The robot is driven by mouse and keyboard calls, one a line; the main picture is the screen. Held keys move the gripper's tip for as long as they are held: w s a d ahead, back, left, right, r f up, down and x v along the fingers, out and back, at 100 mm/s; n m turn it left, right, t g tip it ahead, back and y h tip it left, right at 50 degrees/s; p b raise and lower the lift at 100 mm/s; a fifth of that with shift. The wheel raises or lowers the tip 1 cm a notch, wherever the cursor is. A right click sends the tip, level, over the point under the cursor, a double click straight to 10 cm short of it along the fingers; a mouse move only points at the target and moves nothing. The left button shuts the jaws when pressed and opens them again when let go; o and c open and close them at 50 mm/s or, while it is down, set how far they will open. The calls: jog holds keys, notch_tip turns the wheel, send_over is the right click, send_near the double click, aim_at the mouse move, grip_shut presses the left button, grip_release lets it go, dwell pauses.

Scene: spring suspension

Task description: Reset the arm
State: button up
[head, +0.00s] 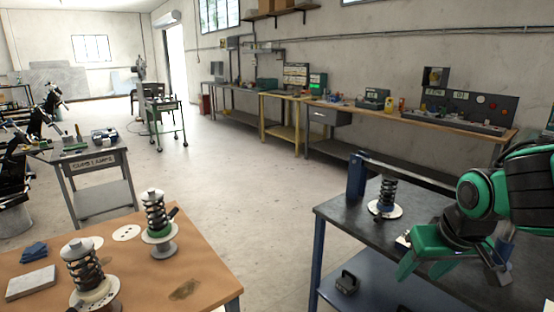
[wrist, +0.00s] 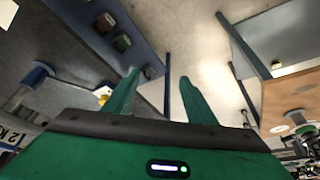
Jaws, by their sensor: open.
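My gripper (head: 452,274) is at the right of the head view, beside and above the dark worktable (head: 330,213). Its two green fingers are spread apart with nothing between them. In the wrist view the open fingers (wrist: 166,88) point away over the floor and table edges. My arm comes in from the right edge, with dark and green links. A spring strut (head: 386,196) stands upright on a white disc on the dark table, left of my gripper and apart from it.
A brown table (head: 210,285) at the lower left holds two more spring struts (head: 157,216) (head: 84,272), a blue cloth (head: 34,252) and a pale block (head: 31,283). A blue post (head: 356,175) stands at the dark table's back corner. Open floor (head: 230,190) lies between the tables.

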jog(key=s+d+f+m+g, duration=0.1)
jog(key=s+d+m+g, duration=0.1)
jog(key=s+d, duration=0.3)
jog(key=s+d+m+g, duration=0.2)
jog(key=s+d+m, duration=0.2)
jog(key=s, duration=0.7)
jog(key=shift+s+d+f+g, duration=0.15)
jog(key=shift+d+f+g, duration=0.2)
jog(key=shift+d, duration=0.7)
jog(key=shift+w+f, duration=0.3)
jog(key=shift+w, duration=0.35)
